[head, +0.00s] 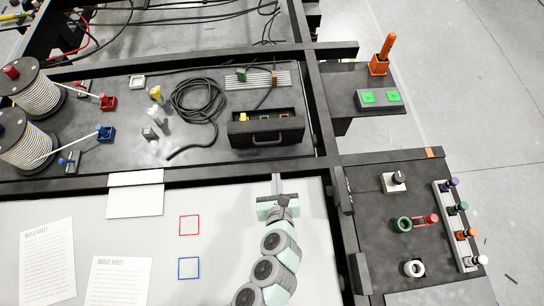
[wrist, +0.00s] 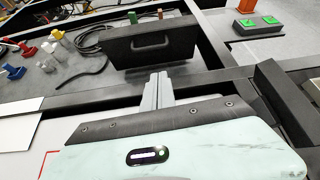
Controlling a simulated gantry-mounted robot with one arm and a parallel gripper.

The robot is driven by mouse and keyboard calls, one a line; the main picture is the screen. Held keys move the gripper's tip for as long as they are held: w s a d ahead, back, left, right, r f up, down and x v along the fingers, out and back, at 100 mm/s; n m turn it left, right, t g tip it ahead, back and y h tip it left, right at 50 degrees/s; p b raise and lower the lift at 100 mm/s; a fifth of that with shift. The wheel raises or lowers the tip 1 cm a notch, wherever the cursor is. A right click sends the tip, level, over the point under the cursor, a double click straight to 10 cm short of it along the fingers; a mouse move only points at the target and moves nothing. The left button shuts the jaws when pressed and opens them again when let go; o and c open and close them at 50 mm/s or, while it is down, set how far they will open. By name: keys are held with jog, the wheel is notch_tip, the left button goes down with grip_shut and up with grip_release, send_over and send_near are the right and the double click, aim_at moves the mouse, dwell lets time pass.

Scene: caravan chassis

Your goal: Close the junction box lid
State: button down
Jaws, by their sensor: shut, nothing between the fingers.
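The junction box appears to be the black box (head: 300,123) on the dark panel in the head view. Its upper side is open, showing yellow, green and orange pieces inside. A black plate with a handle, which looks like the lid (head: 262,139), stands at its near side; it also shows upright in the wrist view (wrist: 150,52). I cannot tell where the hinge is. My gripper (head: 277,179) is shut and empty, on the near side of the box and apart from it. Its closed fingers (wrist: 157,80) point toward the plate in the wrist view.
A black frame beam (head: 210,180) runs between my gripper and the box. A coiled black cable (head: 198,98) lies left of the box. Wire spools (head: 33,90) stand far left.

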jog(key=a+r+x, duration=0.1)
jog(key=x, duration=1.1)
jog(key=shift+w+m+b, duration=0.35)
jog(key=shift+w+m, duration=0.05)
jog(key=shift+w, duration=0.25)
jog(key=shift+w+r+g+p, duration=0.35)
jog(key=shift+r+g+p, duration=0.2)
jog(key=shift+g+p, duration=0.55)
jog(key=shift+w+r+p, duration=0.2)
jog(key=shift+p, duration=0.5)
